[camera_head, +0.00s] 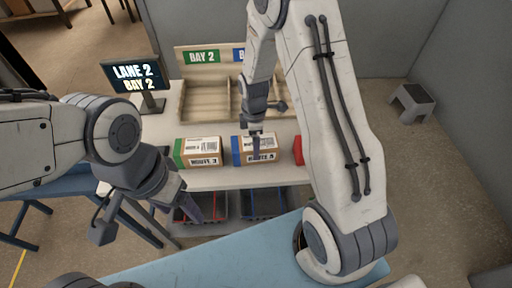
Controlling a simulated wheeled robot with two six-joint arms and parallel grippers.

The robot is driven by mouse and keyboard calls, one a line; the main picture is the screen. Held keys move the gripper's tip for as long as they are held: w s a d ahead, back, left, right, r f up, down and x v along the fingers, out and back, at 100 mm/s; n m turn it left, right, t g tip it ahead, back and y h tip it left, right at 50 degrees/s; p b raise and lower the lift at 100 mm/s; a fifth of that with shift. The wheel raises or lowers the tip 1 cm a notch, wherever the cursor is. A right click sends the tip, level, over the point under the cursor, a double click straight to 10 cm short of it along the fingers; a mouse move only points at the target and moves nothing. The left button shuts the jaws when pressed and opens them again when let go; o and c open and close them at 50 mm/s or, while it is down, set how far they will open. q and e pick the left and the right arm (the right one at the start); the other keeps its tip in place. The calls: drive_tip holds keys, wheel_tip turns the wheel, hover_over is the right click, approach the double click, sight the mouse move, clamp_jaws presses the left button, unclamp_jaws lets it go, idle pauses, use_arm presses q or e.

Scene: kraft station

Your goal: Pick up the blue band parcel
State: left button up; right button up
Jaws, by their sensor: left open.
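The blue band parcel (241,152) is a brown box with a blue left end and a white label marked with a route number. It stands on the pale table, in the middle of the row. My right gripper (257,147) hangs down in front of it, its fingers overlapping the label. I cannot tell whether they touch the box or how far apart they are. My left gripper (191,208) is open and empty at the table's front edge, lower left of the parcels.
A green band parcel (200,151) stands left; a red item (298,151) on the right is mostly behind my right arm. Behind are wooden bays (202,100) and a screen (133,76) reading LANE 2 BAY 2. Dark crates (262,205) sit below the table edge.

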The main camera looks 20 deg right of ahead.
drive_tip(key=shift+f+p, duration=0.6)
drive_tip(key=shift+f, duration=1.6)
drive_tip(key=c, duration=1.4)
drive_tip(key=shift+c, duration=0.3)
drive_tip(key=shift+r, duration=0.15)
